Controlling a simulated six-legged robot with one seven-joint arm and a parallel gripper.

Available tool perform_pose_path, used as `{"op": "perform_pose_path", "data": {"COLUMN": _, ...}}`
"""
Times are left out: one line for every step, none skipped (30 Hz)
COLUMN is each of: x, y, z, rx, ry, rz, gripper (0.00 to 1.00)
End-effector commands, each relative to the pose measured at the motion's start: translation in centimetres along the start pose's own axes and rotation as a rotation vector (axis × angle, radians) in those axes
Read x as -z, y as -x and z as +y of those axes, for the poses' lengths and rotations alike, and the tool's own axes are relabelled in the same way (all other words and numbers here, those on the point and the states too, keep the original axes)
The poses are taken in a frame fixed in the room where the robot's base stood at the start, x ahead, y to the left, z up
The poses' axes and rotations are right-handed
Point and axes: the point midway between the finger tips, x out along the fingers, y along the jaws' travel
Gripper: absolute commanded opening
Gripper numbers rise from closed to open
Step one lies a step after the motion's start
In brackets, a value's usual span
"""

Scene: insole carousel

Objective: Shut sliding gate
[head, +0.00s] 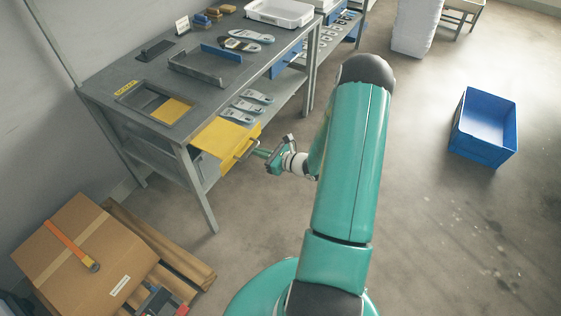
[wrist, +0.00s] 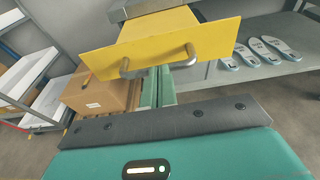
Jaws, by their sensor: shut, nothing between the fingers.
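The sliding gate is a yellow plate (head: 222,137) with a turned-down front face and a grey bar handle (head: 246,150). It sticks out past the front edge of the grey workbench. Yellow also shows inside the rectangular opening (head: 146,99) in the bench top. In the wrist view the gate's yellow front (wrist: 150,52) and handle (wrist: 160,66) fill the upper middle. My gripper (head: 259,153) is shut and empty, with its fingertips at the handle. In the wrist view the green fingers (wrist: 158,82) point at the handle's bar; I cannot tell whether they touch it.
A grey tray (head: 205,68) and a white bin (head: 279,13) stand farther back. A cardboard box (head: 85,255) sits on a pallet at lower left. A blue crate (head: 484,125) stands on open floor at right.

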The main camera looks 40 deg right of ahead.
Motion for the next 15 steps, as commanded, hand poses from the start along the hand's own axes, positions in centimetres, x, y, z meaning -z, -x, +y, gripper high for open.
{"op": "perform_pose_path", "data": {"x": -0.4, "y": -1.9, "z": 0.1, "rx": -0.005, "ry": 0.002, "rz": -0.002, "gripper": 0.0}}
{"op": "perform_pose_path", "data": {"x": -0.6, "y": -3.0, "z": 0.1, "rx": -0.006, "ry": 0.002, "rz": -0.002, "gripper": 0.0}}
{"op": "perform_pose_path", "data": {"x": -0.9, "y": -4.3, "z": 0.1, "rx": -0.006, "ry": 0.002, "rz": -0.003, "gripper": 0.0}}
{"op": "perform_pose_path", "data": {"x": -1.1, "y": -5.2, "z": 0.1, "rx": -0.005, "ry": 0.002, "rz": -0.002, "gripper": 0.0}}
{"op": "perform_pose_path", "data": {"x": -1.3, "y": -6.2, "z": 0.1, "rx": -0.005, "ry": 0.001, "rz": -0.003, "gripper": 0.0}}
{"op": "perform_pose_path", "data": {"x": -1.6, "y": -7.4, "z": 0.1, "rx": -0.005, "ry": 0.001, "rz": -0.002, "gripper": 0.0}}
{"op": "perform_pose_path", "data": {"x": -1.8, "y": -8.3, "z": 0.1, "rx": -0.004, "ry": 0.0, "rz": -0.003, "gripper": 0.0}}
{"op": "perform_pose_path", "data": {"x": -1.9, "y": -9.2, "z": 0.0, "rx": -0.004, "ry": 0.001, "rz": -0.002, "gripper": 0.0}}
{"op": "perform_pose_path", "data": {"x": -2.2, "y": -10.2, "z": 0.0, "rx": -0.004, "ry": 0.002, "rz": -0.002, "gripper": 0.0}}
{"op": "perform_pose_path", "data": {"x": -2.4, "y": -11.0, "z": 0.0, "rx": -0.003, "ry": 0.002, "rz": -0.002, "gripper": 0.0}}
{"op": "perform_pose_path", "data": {"x": -2.5, "y": -11.7, "z": 0.0, "rx": -0.003, "ry": 0.001, "rz": -0.001, "gripper": 0.0}}
{"op": "perform_pose_path", "data": {"x": -2.6, "y": -12.6, "z": -0.1, "rx": -0.003, "ry": 0.001, "rz": -0.002, "gripper": 0.0}}
{"op": "perform_pose_path", "data": {"x": -2.8, "y": -13.2, "z": -0.1, "rx": -0.003, "ry": 0.0, "rz": -0.001, "gripper": 0.0}}
{"op": "perform_pose_path", "data": {"x": -2.9, "y": -13.7, "z": -0.1, "rx": -0.002, "ry": 0.0, "rz": -0.001, "gripper": 0.0}}
{"op": "perform_pose_path", "data": {"x": -3.0, "y": -14.3, "z": -0.1, "rx": -0.001, "ry": 0.0, "rz": -0.001, "gripper": 0.0}}
